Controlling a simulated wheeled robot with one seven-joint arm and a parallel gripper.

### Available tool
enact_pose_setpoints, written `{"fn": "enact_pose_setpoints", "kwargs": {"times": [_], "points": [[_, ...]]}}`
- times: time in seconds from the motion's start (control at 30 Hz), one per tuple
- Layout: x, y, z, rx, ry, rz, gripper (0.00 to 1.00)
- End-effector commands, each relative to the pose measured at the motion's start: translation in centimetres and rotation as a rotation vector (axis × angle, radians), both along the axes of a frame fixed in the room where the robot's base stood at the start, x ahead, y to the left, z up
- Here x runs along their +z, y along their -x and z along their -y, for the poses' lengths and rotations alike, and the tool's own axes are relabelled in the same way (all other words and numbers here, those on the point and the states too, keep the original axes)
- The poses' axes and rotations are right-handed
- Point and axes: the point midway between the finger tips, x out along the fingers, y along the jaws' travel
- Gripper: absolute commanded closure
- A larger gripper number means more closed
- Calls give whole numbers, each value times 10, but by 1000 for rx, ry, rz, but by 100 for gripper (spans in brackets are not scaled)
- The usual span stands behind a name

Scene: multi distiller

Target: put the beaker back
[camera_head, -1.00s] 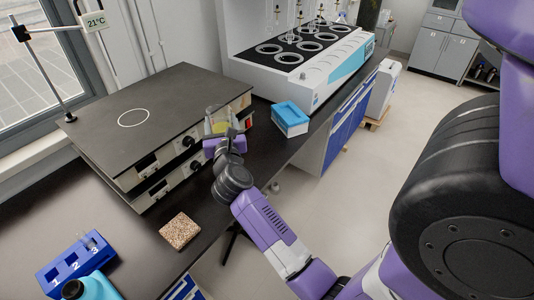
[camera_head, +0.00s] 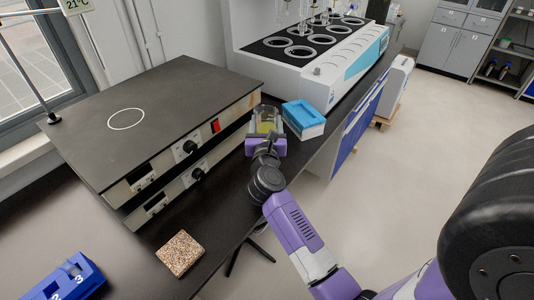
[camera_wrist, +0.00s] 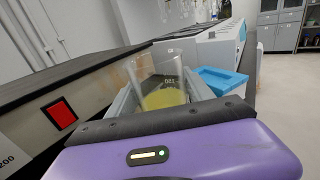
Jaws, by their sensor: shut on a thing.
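The beaker (camera_head: 266,122) is clear glass with yellow liquid in its lower part. It stands upright between the fingers of my gripper (camera_head: 266,133), which is shut on it, in front of the multi-place distiller. In the wrist view the beaker (camera_wrist: 163,84) sits between the two grey fingers of my gripper (camera_wrist: 166,98), and the purple gripper body hides its base. I cannot tell whether the base touches the bench. A hot plate with a white circle on its dark top (camera_head: 127,119) stands to the left of the beaker.
The white distiller (camera_head: 335,65) with several ringed places is behind. A blue-and-white box (camera_head: 303,118) is close to the right of the beaker. A cork-like square block (camera_head: 180,253) and a blue numbered rack (camera_head: 68,280) lie on the front bench. The dark bench edge runs along the right.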

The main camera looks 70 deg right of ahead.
Motion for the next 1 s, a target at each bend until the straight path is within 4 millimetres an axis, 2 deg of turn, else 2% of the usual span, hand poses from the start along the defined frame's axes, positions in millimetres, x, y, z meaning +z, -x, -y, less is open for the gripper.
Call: {"fn": "enact_pose_setpoints", "kwargs": {"times": [0.03, 0.1, 0.3, 0.47, 0.77, 1.0], "points": [[-17, 0, 0, 0, 0, -3, 98], [-33, 0, 0, 0, 0, -2, 98], [-63, 0, 1, 0, 1, 0, 98], [-72, 0, 1, 0, 1, 1, 98], [-110, 0, 0, 0, 0, 0, 98], [-111, 0, 0, 0, 1, 2, 98]]}}
